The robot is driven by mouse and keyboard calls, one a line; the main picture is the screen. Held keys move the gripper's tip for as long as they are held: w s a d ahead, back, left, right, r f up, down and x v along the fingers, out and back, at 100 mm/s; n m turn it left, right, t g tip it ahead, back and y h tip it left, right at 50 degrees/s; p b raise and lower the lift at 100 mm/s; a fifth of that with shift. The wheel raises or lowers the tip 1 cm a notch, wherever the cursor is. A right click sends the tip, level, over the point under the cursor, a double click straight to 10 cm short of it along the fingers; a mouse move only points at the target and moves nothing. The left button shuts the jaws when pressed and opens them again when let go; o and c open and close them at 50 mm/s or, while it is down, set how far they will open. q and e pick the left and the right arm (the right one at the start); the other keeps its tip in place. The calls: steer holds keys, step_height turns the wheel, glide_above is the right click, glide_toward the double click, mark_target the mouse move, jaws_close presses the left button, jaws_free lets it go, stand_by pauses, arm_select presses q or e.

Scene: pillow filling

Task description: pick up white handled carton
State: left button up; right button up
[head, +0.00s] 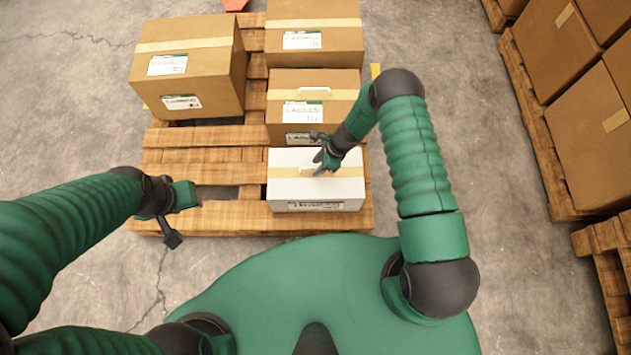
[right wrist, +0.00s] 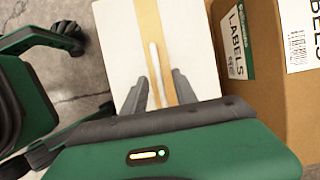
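The white carton (head: 345,189) sits at the near right corner of the wooden pallet, with a tan tape strip and a white handle on top. In the right wrist view the carton (right wrist: 118,40) lies below my right gripper (right wrist: 160,88), and its handle (right wrist: 156,75) lies between the two open fingers. In the head view my right gripper (head: 322,163) is right over the carton's top; whether the fingers touch the handle cannot be told. My left gripper (head: 178,218) is near the pallet's front edge, empty, its finger gap unclear.
A brown carton (head: 345,107) stands directly behind the white one, with another brown carton (head: 335,42) farther back. A larger brown box (head: 215,65) is at the back left. The pallet (head: 205,155) is bare at the front left. Loaded pallets (head: 545,150) stand at right.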

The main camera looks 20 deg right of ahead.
steer(key=x, duration=0.2)
steer(key=shift+a+f, duration=0.1)
steer(key=shift+f, duration=0.2)
steer(key=shift+r, duration=0.1)
jaws_close()
steer(key=shift+w+r, duration=0.1)
steer(key=shift+w, duration=0.05)
stand_by(0.8)
